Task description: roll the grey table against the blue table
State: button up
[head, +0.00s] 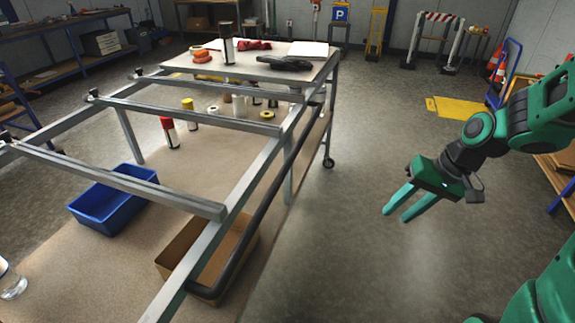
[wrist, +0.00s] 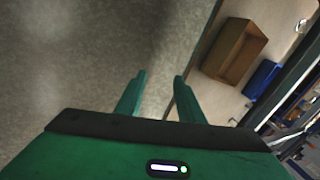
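The grey table (head: 265,155) is a metal frame on castors that fills the left and middle of the head view. A dark bar (head: 281,183) runs along its right side. A caster (head: 328,162) shows at its far right leg. The blue table (head: 62,28), a bench with blue legs, stands at the back left, apart from the grey table. My gripper (head: 396,214) is to the right of the grey table and its dark bar, touching neither. Its green fingers (wrist: 160,78) are apart with nothing between them.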

jog(key=w+a+f+t+y, duration=0.15)
jog(key=w+a+y, duration=0.35)
jog(key=w+a, duration=0.5)
jog(key=m+t+y, duration=0.2)
jog(key=y, duration=0.4)
send_near(288, 165)
jog(key=w, duration=0.1)
jog(key=x, duration=0.7)
jog(key=f+x, duration=0.1)
jog(key=x, duration=0.2)
jog(key=shift+w+a+f, duration=0.1)
jog(key=shift+w, duration=0.2)
grip_shut()
